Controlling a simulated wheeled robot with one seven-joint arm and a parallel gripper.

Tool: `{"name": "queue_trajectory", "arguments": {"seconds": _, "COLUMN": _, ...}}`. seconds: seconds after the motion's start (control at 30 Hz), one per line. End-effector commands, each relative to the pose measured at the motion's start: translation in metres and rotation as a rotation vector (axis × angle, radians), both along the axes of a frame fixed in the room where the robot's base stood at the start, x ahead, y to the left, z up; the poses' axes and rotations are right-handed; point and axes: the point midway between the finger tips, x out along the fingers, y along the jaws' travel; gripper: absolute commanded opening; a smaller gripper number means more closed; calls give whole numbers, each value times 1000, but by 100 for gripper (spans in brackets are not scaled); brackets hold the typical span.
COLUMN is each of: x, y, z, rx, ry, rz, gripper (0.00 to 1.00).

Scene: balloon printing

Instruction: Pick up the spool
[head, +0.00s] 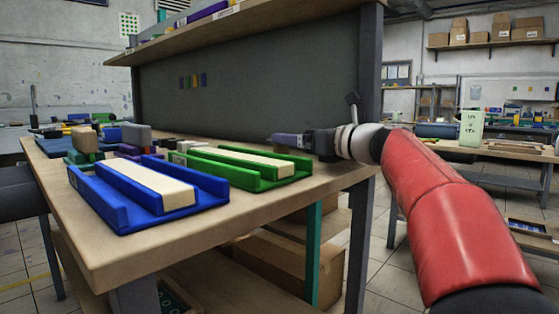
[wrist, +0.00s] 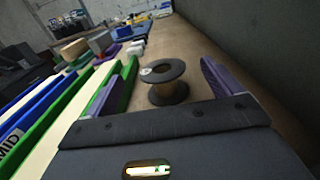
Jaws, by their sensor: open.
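In the wrist view, a dark spool (wrist: 163,80) with a round flange and a tan hub stands upright on the bench. It is ahead of my gripper (wrist: 172,82), roughly between the two purple fingers. The fingers are spread apart, and neither is seen touching the spool. In the head view my gripper (head: 290,140) is over the right part of the bench, behind the green tray. I cannot make out the spool in the head view.
A green tray (head: 262,183) with a cream strip lies close to my gripper. A blue tray (head: 125,219) lies nearer the front edge. Several blocks stand at the left of the wooden bench (head: 85,243). A dark panel (head: 250,85) rises behind.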

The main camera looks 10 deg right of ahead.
Motion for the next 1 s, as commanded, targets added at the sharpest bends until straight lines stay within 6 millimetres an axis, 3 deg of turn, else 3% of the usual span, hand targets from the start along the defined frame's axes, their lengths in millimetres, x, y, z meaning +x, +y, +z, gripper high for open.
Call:
{"name": "queue_trajectory", "arguments": {"seconds": 0.03, "x": 0, "y": 0, "z": -12, "rx": -1, "ry": 1, "rz": -1, "gripper": 90}}
{"name": "queue_trajectory", "arguments": {"seconds": 0.1, "x": 1, "y": 1, "z": -17, "rx": 0, "ry": 0, "rz": 0, "gripper": 90}}
{"name": "queue_trajectory", "arguments": {"seconds": 0.33, "x": 16, "y": 12, "z": -13, "rx": -1, "ry": -1, "rz": 2, "gripper": 90}}
{"name": "queue_trajectory", "arguments": {"seconds": 0.7, "x": 58, "y": 43, "z": -12, "rx": -2, "ry": -1, "rz": 1, "gripper": 90}}
{"name": "queue_trajectory", "arguments": {"seconds": 1.0, "x": 61, "y": 44, "z": -13, "rx": -2, "ry": -1, "rz": -1, "gripper": 88}}
